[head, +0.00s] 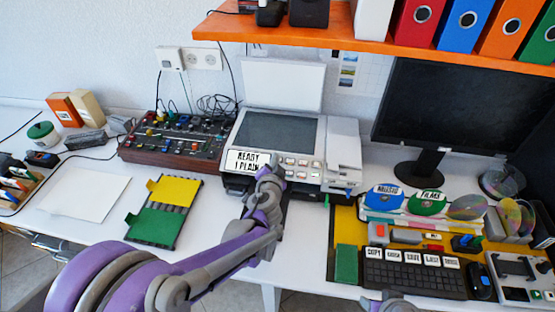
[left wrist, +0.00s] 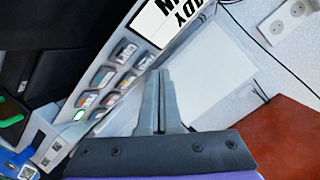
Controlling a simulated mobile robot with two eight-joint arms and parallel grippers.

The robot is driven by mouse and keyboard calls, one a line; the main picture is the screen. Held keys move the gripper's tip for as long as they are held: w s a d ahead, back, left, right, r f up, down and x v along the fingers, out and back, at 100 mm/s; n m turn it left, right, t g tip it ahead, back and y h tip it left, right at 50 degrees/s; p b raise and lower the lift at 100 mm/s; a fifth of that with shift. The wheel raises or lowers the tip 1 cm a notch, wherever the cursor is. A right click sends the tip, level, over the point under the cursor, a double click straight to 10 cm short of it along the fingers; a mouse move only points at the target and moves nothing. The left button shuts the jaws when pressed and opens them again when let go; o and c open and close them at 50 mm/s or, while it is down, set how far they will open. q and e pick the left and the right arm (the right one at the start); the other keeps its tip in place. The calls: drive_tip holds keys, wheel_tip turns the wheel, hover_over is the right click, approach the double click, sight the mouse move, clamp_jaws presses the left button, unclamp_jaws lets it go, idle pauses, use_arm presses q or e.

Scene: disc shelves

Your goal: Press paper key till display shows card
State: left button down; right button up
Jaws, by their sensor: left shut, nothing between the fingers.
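The printer (head: 280,131) stands against the wall with its lid up. Its display (head: 247,161) reads "READY" and "1 PLAIN". The display shows partly and tilted in the left wrist view (left wrist: 172,18). The key panel (head: 302,163) is right of the display, with several small keys in rows; the keys (left wrist: 108,75) also show in the left wrist view. Their labels are too small to tell which is paper. My left gripper (head: 270,171) is shut and empty, in front of the panel close to the display; contact with a key cannot be made out.
A brown control box (head: 178,135) with cables stands left of the printer. Yellow and green cards (head: 172,191) lie front left. A keyboard (head: 413,278), discs and a monitor (head: 445,108) are at the right. An orange shelf (head: 335,31) hangs above.

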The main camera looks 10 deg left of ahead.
use_arm(q)
drive_tip(key=shift+f, duration=0.15)
idle(0.6)
drive_tip(key=shift+w+f, duration=0.25)
drive_tip(key=shift+w+f+b, duration=0.15)
drive_tip(key=shift+f+b, duration=0.2)
idle(0.7)
drive_tip(key=shift+r, duration=0.15)
drive_tip(key=shift+s+r+p, duration=0.4)
drive_tip(key=shift+r+p, duration=0.2)
drive_tip(key=shift+r, duration=0.1)
drive_tip(key=s+r+p, duration=0.1)
drive_tip(key=r, duration=0.1)
drive_tip(key=s+r+p, duration=0.1)
drive_tip(key=r+p, duration=0.1)
drive_tip(key=shift+s, duration=0.15)
idle(0.4)
